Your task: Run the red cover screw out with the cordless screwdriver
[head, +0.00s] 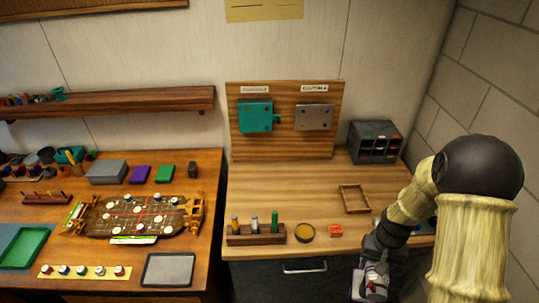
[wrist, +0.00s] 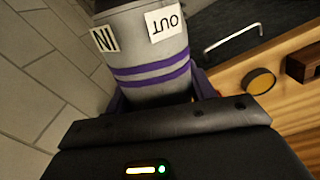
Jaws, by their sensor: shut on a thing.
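My gripper (head: 374,272) is low at the right of the head view, in front of the right bench's edge. It is shut on the cordless screwdriver (wrist: 148,50), a grey cylinder with purple bands and white labels reading IN and OUT. In the head view, only a small grey and purple part of it shows. Its tip is hidden. I cannot make out which of these, if any, is the red cover screw.
A yellow strip (head: 85,271) with several coloured caps and a grey tray (head: 168,270) lie before the chassis. A block wall (head: 430,98) stands right.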

